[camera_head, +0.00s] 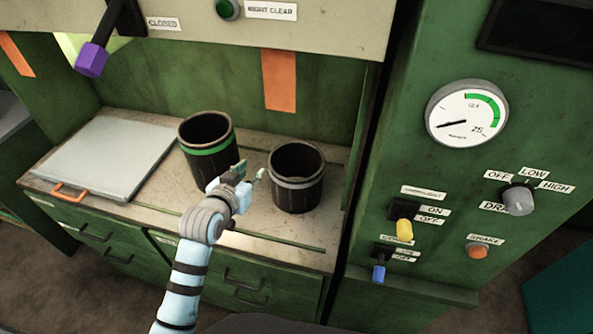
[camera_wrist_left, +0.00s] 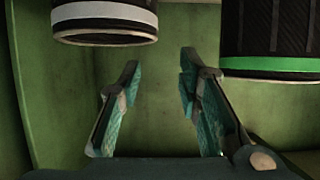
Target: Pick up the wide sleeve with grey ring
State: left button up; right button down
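The wide black sleeve with the grey ring (camera_head: 297,190) stands upright on the worktop inside the green cabinet. My left gripper (camera_head: 250,172) is in front of it, a little to its left, with its fingers apart and nothing between them. In the left wrist view the grey-ringed sleeve (camera_wrist_left: 105,14) is at the top left, beyond the open fingers (camera_wrist_left: 157,85) and apart from them. A similar black sleeve with a green ring (camera_head: 207,150) stands to its left, and in the wrist view it is at the top right (camera_wrist_left: 270,66). My right gripper is not in view.
A grey flat lid with an orange handle (camera_head: 110,155) lies on the left of the worktop (camera_head: 290,248). A lever with a purple knob (camera_head: 91,59) hangs above at the left. A control panel with a gauge (camera_head: 466,113) stands at the right.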

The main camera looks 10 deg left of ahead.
aim_at(271, 155)
pick_arm(q)
jog(key=x, duration=0.4)
jog(key=b+x, duration=0.1)
jog(key=x, duration=0.4)
jog(key=b+x, duration=0.1)
jog(key=x, duration=0.4)
jog(key=shift+s+d+f, duration=0.15)
jog(key=shift+d, duration=0.25)
grip_shut()
